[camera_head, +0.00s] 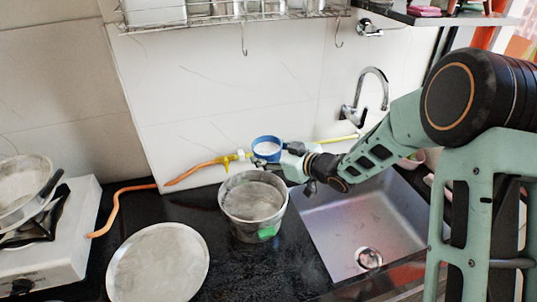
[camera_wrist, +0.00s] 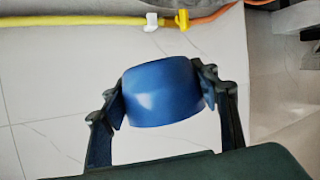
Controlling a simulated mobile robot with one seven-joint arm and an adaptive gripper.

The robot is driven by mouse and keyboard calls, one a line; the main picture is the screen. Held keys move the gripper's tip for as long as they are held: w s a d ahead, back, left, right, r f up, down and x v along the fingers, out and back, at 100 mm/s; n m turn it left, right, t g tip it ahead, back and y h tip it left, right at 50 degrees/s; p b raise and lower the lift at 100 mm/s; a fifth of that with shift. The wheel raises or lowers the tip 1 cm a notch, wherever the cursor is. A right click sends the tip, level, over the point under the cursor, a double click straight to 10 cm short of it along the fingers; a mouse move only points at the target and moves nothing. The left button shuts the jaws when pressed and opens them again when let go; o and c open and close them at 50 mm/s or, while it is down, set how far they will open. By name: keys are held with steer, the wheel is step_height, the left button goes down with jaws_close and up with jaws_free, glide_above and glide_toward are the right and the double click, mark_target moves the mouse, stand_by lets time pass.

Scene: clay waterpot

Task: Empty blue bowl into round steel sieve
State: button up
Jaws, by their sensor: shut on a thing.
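The blue bowl (camera_head: 258,154) is held by my gripper (camera_head: 285,153), behind and slightly right of a deep steel pot in the head view. Its opening faces up toward the head camera, and its inside looks white; I cannot tell whether that is contents. In the wrist view the bowl's outer side (camera_wrist: 160,92) sits between both fingers of my gripper (camera_wrist: 162,97). A round, shallow, grey metal piece (camera_head: 158,264) lies on the black counter at front left. It may be the steel sieve, but no mesh is clear.
The steel pot (camera_head: 253,228) stands on the counter left of the sink (camera_head: 365,225). A stove (camera_head: 75,222) with a pan (camera_head: 22,190) is at far left. An orange hose (camera_head: 118,205) with a yellow valve runs along the wall. A tap (camera_head: 372,85) rises behind the sink.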

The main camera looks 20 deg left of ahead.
steer(key=shift+w+f+n+t+b, duration=0.1)
steer(key=shift+f+n+t+b, duration=0.2)
steer(key=shift+f+b, duration=1.15)
steer(key=shift+r, duration=0.45)
steer(key=shift+w+d+f+n+t+b, duration=0.1)
steer(key=shift+f+n+t+b, duration=0.5)
steer(key=shift+b, duration=3.05)
steer(key=shift+f+n+b, duration=0.2)
steer(key=shift+n+b, duration=0.3)
steer(key=shift+b, duration=1.2)
steer(key=shift+r+b, duration=0.15)
steer(key=shift+b, duration=0.15)
steer(key=shift+w+n+t+b, duration=0.1)
steer(key=shift+n+t+b, duration=0.25)
steer(key=shift+b, duration=0.95)
steer(key=shift+r+n+b, duration=0.1)
steer(key=shift+n+b, duration=0.15)
steer(key=shift+b, duration=0.45)
steer(key=shift+n+t+b, duration=0.3)
steer(key=shift+t+b, duration=0.05)
steer(key=shift+b, duration=0.75)
steer(key=shift+r+b, duration=0.1)
steer(key=shift+b, duration=0.85)
